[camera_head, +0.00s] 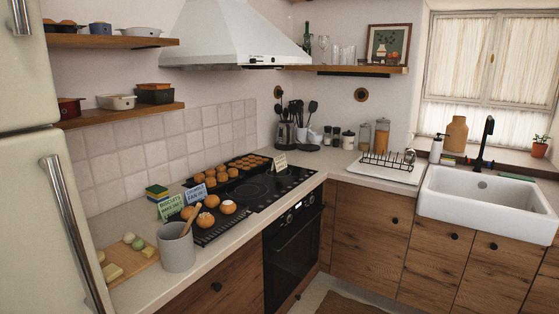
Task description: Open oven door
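The oven (292,252) is built into the wooden counter front, below the black cooktop (268,187). Its dark glass door looks shut, and a control panel with knobs (288,216) runs along its top. The oven faces right in the picture, so I see its door at a slant. A bar-like handle seems to cross the upper door, but it is small and dark. Neither of my grippers shows in the head view.
A fridge with a metal handle (76,232) stands close at the left. Baked goods on trays (233,176), sign cards and a grey crock (177,247) crowd the counter. Wooden cabinets (365,226) and a white sink (487,204) line the right. Some floor shows before the oven.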

